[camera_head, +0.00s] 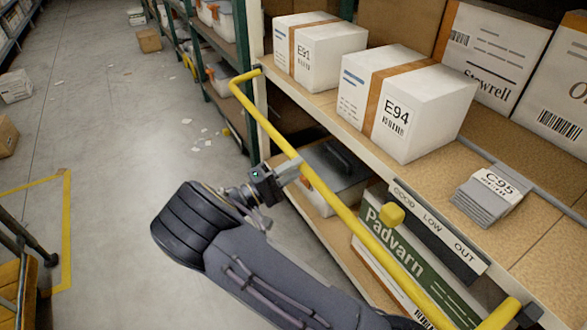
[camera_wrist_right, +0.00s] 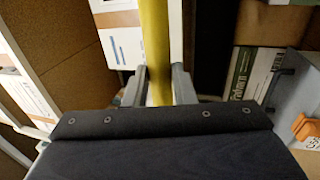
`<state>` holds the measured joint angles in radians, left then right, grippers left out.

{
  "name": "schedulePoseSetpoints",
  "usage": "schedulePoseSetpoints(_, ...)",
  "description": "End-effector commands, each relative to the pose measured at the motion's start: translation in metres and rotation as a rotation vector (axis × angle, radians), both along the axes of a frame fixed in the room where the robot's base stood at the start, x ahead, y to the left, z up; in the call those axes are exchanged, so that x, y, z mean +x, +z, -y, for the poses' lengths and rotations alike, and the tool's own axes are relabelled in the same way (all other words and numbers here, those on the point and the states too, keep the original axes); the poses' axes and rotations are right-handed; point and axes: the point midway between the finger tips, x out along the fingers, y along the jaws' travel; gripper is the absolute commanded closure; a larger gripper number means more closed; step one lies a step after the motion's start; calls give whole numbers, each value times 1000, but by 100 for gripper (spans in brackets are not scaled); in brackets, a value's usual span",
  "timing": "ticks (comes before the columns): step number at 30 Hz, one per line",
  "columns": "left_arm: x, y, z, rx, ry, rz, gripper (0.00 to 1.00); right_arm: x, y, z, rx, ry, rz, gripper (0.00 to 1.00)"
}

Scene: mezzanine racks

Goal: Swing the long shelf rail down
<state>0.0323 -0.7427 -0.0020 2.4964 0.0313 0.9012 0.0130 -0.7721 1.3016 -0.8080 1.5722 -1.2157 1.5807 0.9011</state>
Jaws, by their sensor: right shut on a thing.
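The long yellow shelf rail (camera_head: 335,208) runs slantwise along the front of the rack in the head view, from a bent upper end at the far post to the lower right corner. It hangs in front of the shelf edge, below the shelf top. My right gripper (camera_head: 288,172) is shut on the rail, left of its middle. In the right wrist view the rail (camera_wrist_right: 155,45) passes upright between the two fingers of the gripper (camera_wrist_right: 159,88). A yellow knob (camera_head: 391,214) sits beside the rail. My left gripper is in neither view.
White boxes E91 (camera_head: 312,52) and E94 (camera_head: 405,108) stand on the shelf, with a grey stack labelled C95 (camera_head: 490,195) to their right. The aisle floor (camera_head: 110,130) is mostly clear, with paper scraps.

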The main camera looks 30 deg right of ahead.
Motion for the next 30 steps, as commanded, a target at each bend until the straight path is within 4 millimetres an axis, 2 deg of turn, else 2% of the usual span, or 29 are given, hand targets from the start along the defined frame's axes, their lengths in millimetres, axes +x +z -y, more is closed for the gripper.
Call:
schedulePoseSetpoints(3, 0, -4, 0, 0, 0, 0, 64, 0, -7, 2, 7, 0, -2, 100)
schedulePoseSetpoints(18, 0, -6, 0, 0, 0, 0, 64, -1, -12, 4, 13, -3, -6, 100)
schedulePoseSetpoints(19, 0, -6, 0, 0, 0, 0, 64, -1, -12, 4, 13, -3, -6, 75)
schedulePoseSetpoints(23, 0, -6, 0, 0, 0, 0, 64, -1, -11, 4, 12, -4, -6, 58)
schedulePoseSetpoints(24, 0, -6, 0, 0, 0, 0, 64, -1, -11, 4, 11, -4, -6, 56)
schedulePoseSetpoints(30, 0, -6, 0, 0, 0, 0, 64, 0, -9, 3, 8, -3, -4, 56)
